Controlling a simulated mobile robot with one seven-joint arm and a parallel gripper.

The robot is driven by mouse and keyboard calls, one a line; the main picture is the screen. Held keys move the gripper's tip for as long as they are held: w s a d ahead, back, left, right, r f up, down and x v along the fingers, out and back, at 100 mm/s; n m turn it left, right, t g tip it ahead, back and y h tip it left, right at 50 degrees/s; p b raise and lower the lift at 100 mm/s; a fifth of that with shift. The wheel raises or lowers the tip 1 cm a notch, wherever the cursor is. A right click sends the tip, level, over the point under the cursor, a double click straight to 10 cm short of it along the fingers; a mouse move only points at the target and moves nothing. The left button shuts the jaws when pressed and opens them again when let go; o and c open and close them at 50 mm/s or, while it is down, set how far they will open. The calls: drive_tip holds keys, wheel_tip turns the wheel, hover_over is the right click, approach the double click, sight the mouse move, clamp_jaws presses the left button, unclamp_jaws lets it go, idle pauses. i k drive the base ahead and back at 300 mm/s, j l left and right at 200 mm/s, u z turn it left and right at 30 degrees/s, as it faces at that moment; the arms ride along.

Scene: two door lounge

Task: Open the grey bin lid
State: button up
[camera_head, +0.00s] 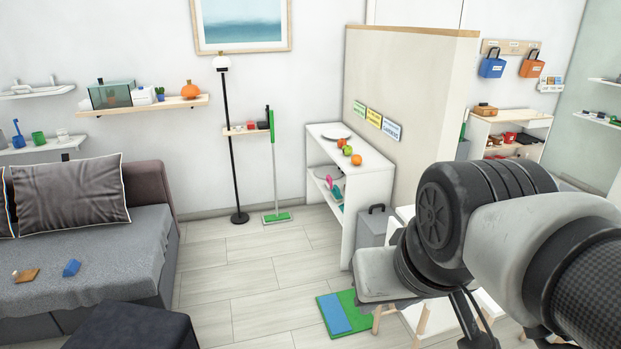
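A grey bin (371,232) stands on the floor at the end of the white shelf unit, beside the beige partition. Its grey lid carries a black handle (377,208) and looks closed. My arm fills the lower right and hides part of the bin's right side and base. The end of my arm hangs in front of the bin in the picture, lower and nearer to the camera. Dark thin parts that may be my gripper (468,316) show at the bottom, partly hidden by the arm. I cannot tell whether it is open or holds anything.
The white shelf unit (349,175) with fruit on top stands left of the bin. A green mat with a blue piece (333,313) lies on the floor in front. A sofa (70,250) and dark ottoman (132,328) are at left. The middle floor is clear.

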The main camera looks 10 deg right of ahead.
sight(376, 220)
drive_tip(key=i+u, duration=0.2)
drive_tip(key=i, duration=0.65)
drive_tip(key=i+j, duration=0.1)
drive_tip(key=i, duration=1.5)
drive_tip(key=i+j+z, duration=0.15)
drive_tip(key=i+z, duration=0.25)
drive_tip(key=i+j+z, duration=0.35)
drive_tip(key=i, duration=0.25)
drive_tip(key=i+j+z, duration=0.25)
drive_tip(key=z, duration=0.2)
drive_tip(key=i+j+z, duration=0.5)
drive_tip(key=j+z, duration=0.35)
drive_tip(key=i+j+z, duration=0.15)
drive_tip(key=j+z, duration=0.3)
